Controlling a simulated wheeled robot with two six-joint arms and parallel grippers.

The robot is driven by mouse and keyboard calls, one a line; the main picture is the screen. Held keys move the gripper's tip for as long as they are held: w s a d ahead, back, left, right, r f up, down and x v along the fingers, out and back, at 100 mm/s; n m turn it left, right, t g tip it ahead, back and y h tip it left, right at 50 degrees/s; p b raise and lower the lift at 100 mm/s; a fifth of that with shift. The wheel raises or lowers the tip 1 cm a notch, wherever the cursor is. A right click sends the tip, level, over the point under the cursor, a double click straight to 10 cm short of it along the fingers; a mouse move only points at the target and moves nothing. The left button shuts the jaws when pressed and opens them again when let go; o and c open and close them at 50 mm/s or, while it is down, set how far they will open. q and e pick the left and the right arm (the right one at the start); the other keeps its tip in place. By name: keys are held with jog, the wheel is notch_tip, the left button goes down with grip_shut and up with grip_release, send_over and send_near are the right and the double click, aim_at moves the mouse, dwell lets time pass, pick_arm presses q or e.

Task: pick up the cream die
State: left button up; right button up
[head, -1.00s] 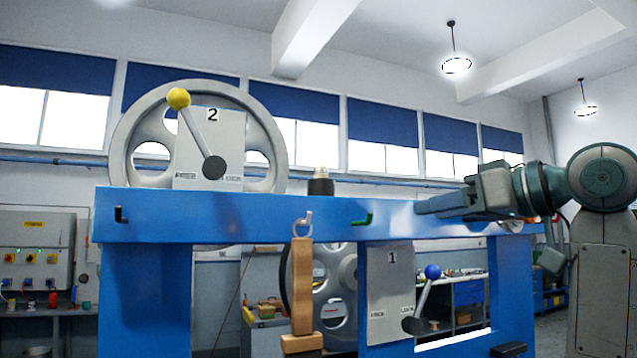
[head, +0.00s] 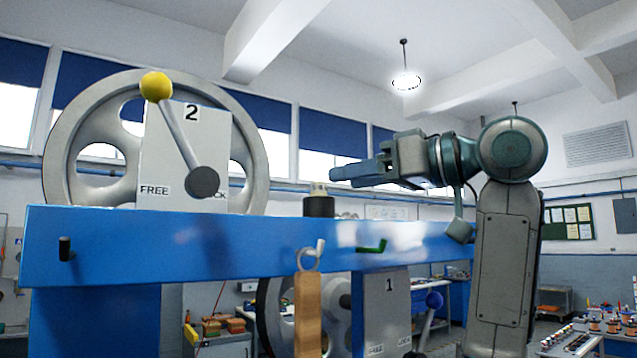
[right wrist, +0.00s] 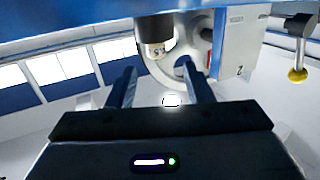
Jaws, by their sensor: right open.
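The cream die (head: 318,188) sits on top of a short black cylinder (head: 319,207) at the top of the blue frame (head: 230,240). My right gripper (head: 334,174) is open and empty, its fingertips just right of the die and slightly above it in the head view. In the right wrist view, which looks upside down, the gripper (right wrist: 157,72) has its two fingers apart. The pale die (right wrist: 156,50) shows beyond them, roughly in line with the gap, with the dark cylinder (right wrist: 154,29) by it. My left gripper is not in view.
A large grey wheel (head: 72,130) with panel 2 (head: 185,150) and a yellow-knobbed lever (head: 157,86) stands left of the die. A wooden bar (head: 308,315) hangs from a hook. Panel 1 (head: 388,310) is below the beam. The air above the die is clear.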

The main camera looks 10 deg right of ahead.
aim_at(326, 183)
jog(key=p+x, duration=0.4)
jog(key=x, duration=0.2)
jog(key=shift+w+p, duration=0.3)
jog(key=shift+w+a+f, duration=0.1)
jog(key=shift+w, duration=0.05)
jog(key=shift+w+a+f, duration=0.15)
jog(key=shift+w+a, duration=0.05)
jog(key=shift+a, duration=0.1)
jog(key=shift+s+d, duration=0.1)
jog(key=shift+d, duration=0.05)
grip_shut()
